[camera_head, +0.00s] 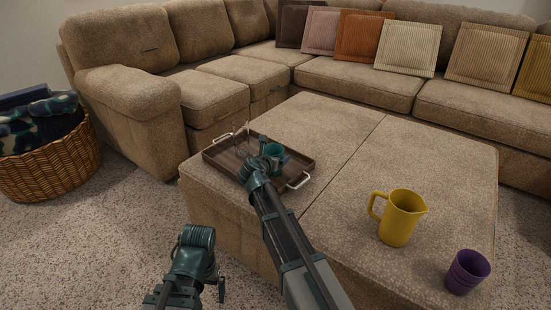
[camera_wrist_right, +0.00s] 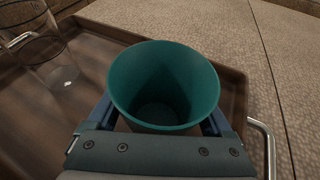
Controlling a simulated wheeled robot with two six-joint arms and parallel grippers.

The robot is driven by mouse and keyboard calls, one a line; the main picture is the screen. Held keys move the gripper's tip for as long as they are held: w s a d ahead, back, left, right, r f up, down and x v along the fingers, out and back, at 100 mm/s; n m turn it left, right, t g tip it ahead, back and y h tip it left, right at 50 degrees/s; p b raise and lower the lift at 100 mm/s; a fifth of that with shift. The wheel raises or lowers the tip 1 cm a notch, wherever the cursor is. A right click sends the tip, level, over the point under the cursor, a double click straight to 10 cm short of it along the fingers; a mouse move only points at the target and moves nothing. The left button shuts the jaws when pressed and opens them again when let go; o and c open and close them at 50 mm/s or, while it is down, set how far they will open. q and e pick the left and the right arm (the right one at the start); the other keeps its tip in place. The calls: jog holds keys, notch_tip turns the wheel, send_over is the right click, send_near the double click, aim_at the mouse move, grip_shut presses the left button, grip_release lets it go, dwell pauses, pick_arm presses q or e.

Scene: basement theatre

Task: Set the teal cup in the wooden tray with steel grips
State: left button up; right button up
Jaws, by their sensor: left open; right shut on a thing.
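The teal cup (camera_head: 275,151) is upright over the wooden tray (camera_head: 222,155), within its outline. My right gripper (camera_head: 263,163) is shut on the cup. In the right wrist view the empty cup (camera_wrist_right: 163,85) sits between the fingers, its open top facing the camera. The cup's base is hidden, so I cannot tell if it touches the tray floor. The tray also shows in the right wrist view (camera_wrist_right: 60,118), with a steel grip (camera_wrist_right: 266,145) at its near right side. My left gripper (camera_head: 194,287) is open and empty, low over the carpet.
A clear glass (camera_wrist_right: 38,48) stands in the tray, left of the cup. The tray lies on a beige ottoman (camera_head: 340,190). A yellow pitcher (camera_head: 402,218) and a purple cup (camera_head: 467,271) stand to the right. A wicker basket (camera_head: 50,172) stands far left.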

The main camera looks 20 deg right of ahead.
jog(key=o, duration=1.2)
jog(key=shift+r+p, duration=0.15)
jog(key=shift+p, duration=0.15)
jog(key=p+v, duration=0.4)
jog(key=v, duration=0.6)
jog(key=shift+s+a+r, duration=0.1)
jog(key=shift+s+a, duration=0.05)
jog(key=shift+s+a+r, duration=0.2)
jog(key=shift+s+a, duration=0.25)
jog(key=shift+s, duration=0.1)
